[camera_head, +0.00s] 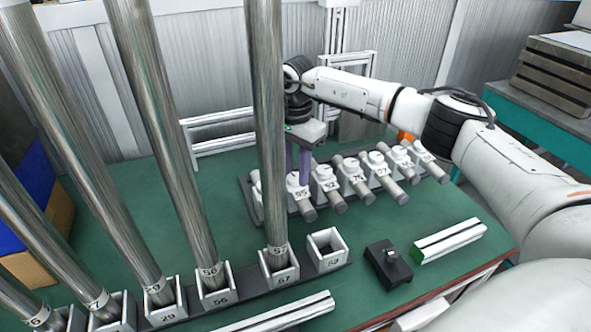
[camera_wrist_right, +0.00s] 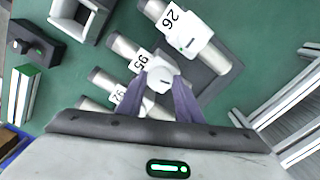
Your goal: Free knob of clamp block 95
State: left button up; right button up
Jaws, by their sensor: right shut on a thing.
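Clamp block 95 (camera_head: 299,192) stands in a row of white clamp blocks on the bench. In the right wrist view its 95 label (camera_wrist_right: 139,62) shows beside a grey rod. Its white knob (camera_wrist_right: 160,79) sits between the two purple fingers. My right gripper (camera_head: 302,172) comes down from above and is shut on this knob; it also shows in the right wrist view (camera_wrist_right: 163,90). In the head view the fingers and gripper body cover most of the knob. My left gripper is not in view.
A clamp block labelled 26 (camera_wrist_right: 176,25) stands on one side of 95, and more blocks (camera_head: 357,180) on the other. Tall metal tubes (camera_head: 268,120) rise from labelled holders in front. One holder (camera_head: 327,248) is empty. A black box (camera_head: 388,264) lies at front right.

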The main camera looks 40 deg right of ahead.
aim_at(295, 177)
jog(key=n, duration=1.1)
jog(key=shift+n+b, duration=0.35)
jog(key=shift+n, duration=1.45)
jog(key=o, duration=1)
jog(key=shift+o, duration=0.2)
jog(key=shift+r, duration=0.1)
notch_tip(295, 177, up, 10)
